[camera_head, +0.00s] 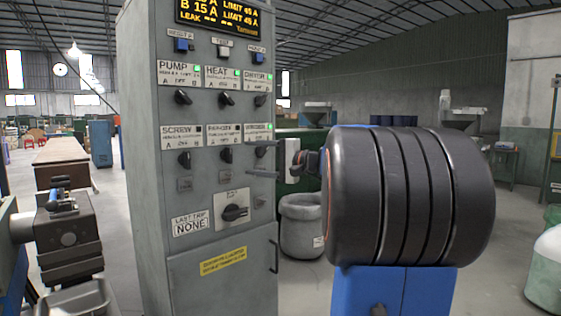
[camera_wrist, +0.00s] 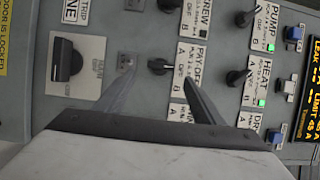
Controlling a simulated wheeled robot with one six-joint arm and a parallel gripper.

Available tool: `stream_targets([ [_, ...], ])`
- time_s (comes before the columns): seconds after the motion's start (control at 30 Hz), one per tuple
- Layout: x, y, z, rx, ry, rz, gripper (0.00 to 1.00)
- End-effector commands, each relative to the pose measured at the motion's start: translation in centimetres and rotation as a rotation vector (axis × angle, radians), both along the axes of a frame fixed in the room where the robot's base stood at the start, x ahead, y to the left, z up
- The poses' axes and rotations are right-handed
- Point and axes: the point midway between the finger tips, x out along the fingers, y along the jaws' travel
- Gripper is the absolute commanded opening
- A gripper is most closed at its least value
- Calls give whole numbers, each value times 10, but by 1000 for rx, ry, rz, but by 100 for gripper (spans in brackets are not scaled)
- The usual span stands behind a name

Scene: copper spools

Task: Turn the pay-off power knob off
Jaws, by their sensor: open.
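The pay-off knob (camera_head: 226,155) is a small black knob in the middle of the lower row on the grey control cabinet (camera_head: 143,130). It stands upright, in line with the OFF mark, and the lamp on its label looks dark. In the wrist view the panel is turned sideways, and the knob (camera_wrist: 160,67) shows between my fingertips. My gripper (camera_head: 254,158) is open and empty, with its two fingers toward the panel from the right; it also shows in the wrist view (camera_wrist: 163,74). I cannot tell whether a fingertip touches the knob.
The screw knob (camera_head: 184,159) is to its left. The pump (camera_head: 183,97) and heat (camera_head: 227,98) knobs are above, with green lamps. A larger rotary switch (camera_head: 235,212) is below. A grey bin (camera_head: 302,225) stands right of the cabinet.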

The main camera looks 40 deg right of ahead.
Motion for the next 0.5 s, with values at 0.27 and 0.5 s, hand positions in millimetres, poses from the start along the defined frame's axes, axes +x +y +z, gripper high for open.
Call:
stream_targets([
  [0.27, -40, -19, 0, 0, 0, -4, 62],
  [0.5, -68, -32, 0, 0, 1, -2, 62],
])
